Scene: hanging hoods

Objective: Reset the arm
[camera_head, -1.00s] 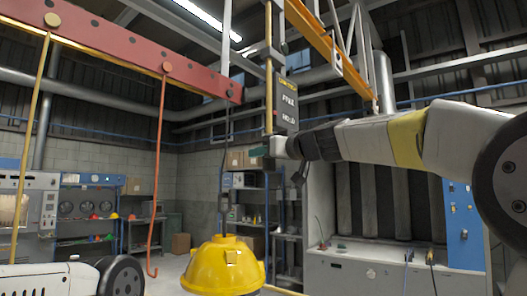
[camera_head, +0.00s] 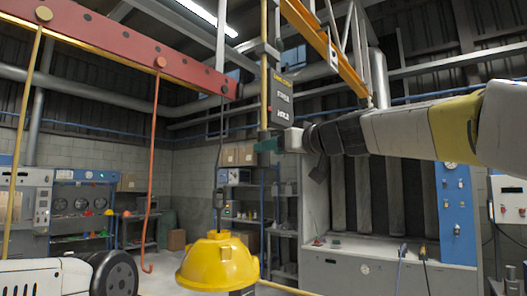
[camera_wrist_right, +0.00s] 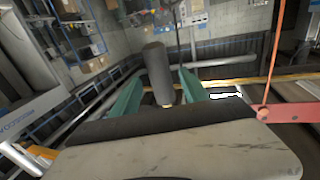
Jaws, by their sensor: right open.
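My right arm comes in from the right in the head view, and its gripper (camera_head: 268,145) points left near a dark sign panel (camera_head: 283,98) with pale lettering. In the right wrist view its two green fingers (camera_wrist_right: 160,80) stand apart. A dark cylinder (camera_wrist_right: 156,66) shows between them, with a small yellowish end near the palm. I cannot tell whether the fingers touch it. A yellow pole (camera_head: 264,85) hangs just above the gripper in the head view.
A yellow hood (camera_head: 219,263) hangs by a dark cable from a red beam (camera_head: 120,48). An orange hook rod (camera_head: 152,180) hangs left of it. An orange beam (camera_head: 325,45) crosses above my right arm. Benches and cabinets stand along the back wall.

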